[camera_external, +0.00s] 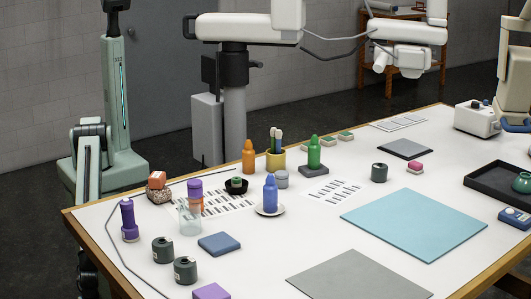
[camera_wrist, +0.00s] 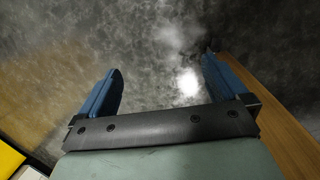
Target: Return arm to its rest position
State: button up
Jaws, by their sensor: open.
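My gripper (camera_wrist: 162,64) shows in the wrist view with its two blue fingers wide apart and nothing between them. It faces a dark, mottled grey floor (camera_wrist: 165,35) with a bright reflection. A wooden edge (camera_wrist: 240,70) runs along the right of that view, beside the right finger. In the external view my pale green arm (camera_external: 123,95) stands at the left, beyond the table's left edge. I cannot make out the gripper's fingers there.
The white table (camera_external: 265,245) has a wooden rim. Its left part holds a purple bottle (camera_external: 129,220), dark jars (camera_external: 185,270), a glass (camera_external: 190,221), an orange bottle (camera_external: 249,158) and a blue bottle (camera_external: 270,194). A light blue mat (camera_external: 413,222) lies at the right.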

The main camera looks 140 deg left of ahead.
jog(key=s+a+f+n+g+y, duration=0.1)
jog(key=s+a+g, duration=0.3)
jog(key=s+a, duration=1.8)
jog(key=a+f+n, duration=0.1)
jog(key=a, duration=0.2)
jog(key=shift+s+a+g, duration=0.2)
jog(key=shift+s+g, duration=0.1)
jog(key=shift+g, duration=0.1)
